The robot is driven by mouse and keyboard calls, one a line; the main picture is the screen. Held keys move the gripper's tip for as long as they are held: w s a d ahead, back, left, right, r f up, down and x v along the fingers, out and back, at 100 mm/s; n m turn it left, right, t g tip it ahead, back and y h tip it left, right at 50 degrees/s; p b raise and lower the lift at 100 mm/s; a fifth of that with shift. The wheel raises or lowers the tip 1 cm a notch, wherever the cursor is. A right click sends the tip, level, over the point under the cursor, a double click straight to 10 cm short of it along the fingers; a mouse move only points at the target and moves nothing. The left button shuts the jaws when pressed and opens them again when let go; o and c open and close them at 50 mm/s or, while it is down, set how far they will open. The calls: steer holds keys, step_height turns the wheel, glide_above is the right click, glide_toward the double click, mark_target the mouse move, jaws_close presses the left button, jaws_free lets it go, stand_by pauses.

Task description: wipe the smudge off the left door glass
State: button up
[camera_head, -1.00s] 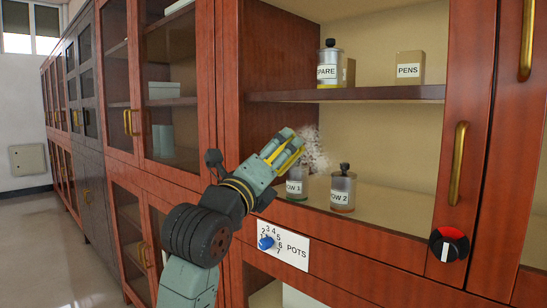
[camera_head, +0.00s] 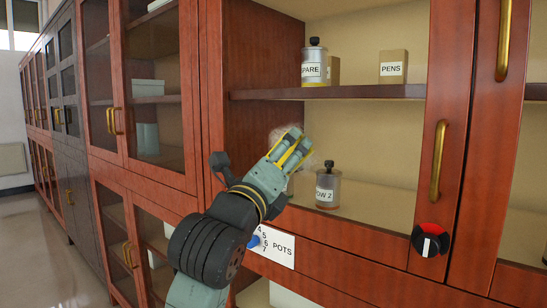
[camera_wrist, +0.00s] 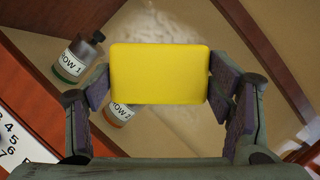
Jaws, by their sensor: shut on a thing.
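My gripper (camera_head: 290,149) is shut on a yellow pad (camera_wrist: 158,73), held flat across the fingers in the wrist view. The pad's edge shows between the fingers in the head view. The smudge (camera_head: 312,162) is a whitish, speckled patch, partly hidden behind my gripper. In the wrist view the smudge (camera_wrist: 180,22) shows beyond the pad's upper edge. The gripper overlaps the smudge in the head view; I cannot tell whether the pad touches the glass.
Behind the glass stand the ROW 1 pot (camera_wrist: 78,55) and the ROW 2 pot (camera_head: 328,186). The shelf (camera_head: 340,93) above holds a SPARE pot (camera_head: 314,64) and a PENS box (camera_head: 393,67). A dial (camera_head: 430,240) and brass handle (camera_head: 438,163) are at the right.

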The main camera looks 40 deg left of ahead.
steer(key=shift+s+d+p, duration=0.15)
steer(key=shift+d+p, duration=0.1)
steer(key=shift+d, duration=1.6)
steer(key=shift+s+d+p, duration=0.1)
steer(key=shift+d+p, duration=0.1)
steer(key=shift+d, duration=1.65)
steer(key=shift+a, duration=0.2)
steer(key=shift+w+a+p, duration=0.15)
steer(key=shift+a+p, duration=0.15)
steer(key=shift+a, duration=1.25)
steer(key=shift+w+a+p, duration=0.15)
steer(key=shift+a+p, duration=0.1)
steer(key=shift+a, duration=1.3)
steer(key=shift+w+a+p, duration=0.15)
steer(key=shift+a+p, duration=1)
steer(key=shift+a, duration=1.95)
steer(key=shift+w+r+p, duration=0.1)
steer(key=shift+r+p, duration=0.7)
steer(key=shift+p, duration=0.1)
steer(key=shift+s+d+p, duration=0.2)
steer(key=shift+d+p, duration=0.7)
steer(key=shift+d, duration=1.2)
steer(key=shift+s+d+p, duration=0.15)
steer(key=shift+d+p, duration=0.8)
steer(key=shift+d, duration=1.15)
steer(key=shift+s+d+p, duration=0.2)
steer(key=shift+d+p, duration=0.7)
steer(key=shift+d, duration=1.2)
steer(key=shift+p, duration=0.3)
